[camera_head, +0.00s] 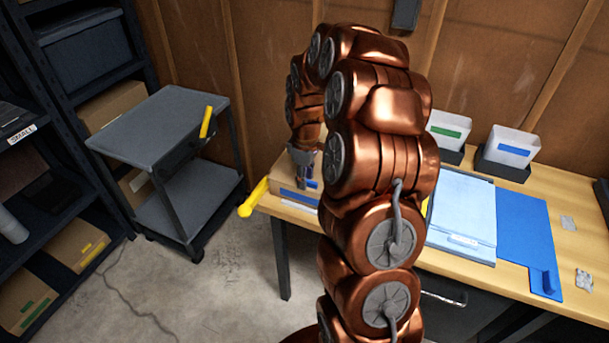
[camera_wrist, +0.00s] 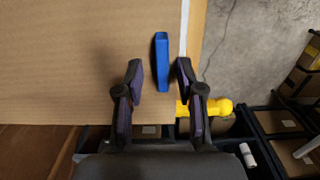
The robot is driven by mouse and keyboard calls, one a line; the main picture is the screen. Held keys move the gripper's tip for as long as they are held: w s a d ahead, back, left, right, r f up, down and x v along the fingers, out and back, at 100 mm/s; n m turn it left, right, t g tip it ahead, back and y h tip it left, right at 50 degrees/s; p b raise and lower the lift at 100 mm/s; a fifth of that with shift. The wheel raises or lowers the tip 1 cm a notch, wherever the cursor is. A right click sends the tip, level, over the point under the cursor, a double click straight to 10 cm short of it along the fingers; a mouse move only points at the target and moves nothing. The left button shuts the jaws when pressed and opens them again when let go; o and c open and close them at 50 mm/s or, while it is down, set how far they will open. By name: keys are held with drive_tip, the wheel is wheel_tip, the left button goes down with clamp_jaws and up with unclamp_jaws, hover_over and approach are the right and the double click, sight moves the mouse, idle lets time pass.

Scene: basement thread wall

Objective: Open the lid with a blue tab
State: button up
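A cardboard box (camera_head: 280,182) sits at the left end of the wooden table, largely hidden by my arm. Its flat brown lid (camera_wrist: 75,60) fills the upper left of the wrist view. A blue tab (camera_wrist: 161,55) stands up from the lid near its right edge; a bit of blue (camera_head: 312,184) shows beside my gripper in the head view. My gripper (camera_wrist: 158,75) is open. Its two dark fingers are on either side of the tab's near part, with a visible gap on both sides. Whether they touch the lid is unclear.
A yellow bar (camera_head: 255,198) sticks out at the table's left edge. A grey cart (camera_head: 165,130) stands left, beyond a floor gap. To the right are a light-blue case (camera_head: 463,212), a blue board (camera_head: 526,235) and two white bins (camera_head: 448,128), (camera_head: 510,145).

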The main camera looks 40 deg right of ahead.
drive_tip(key=shift+s+a+r, duration=0.1)
drive_tip(key=shift+a, duration=0.1)
clamp_jaws()
idle(0.5)
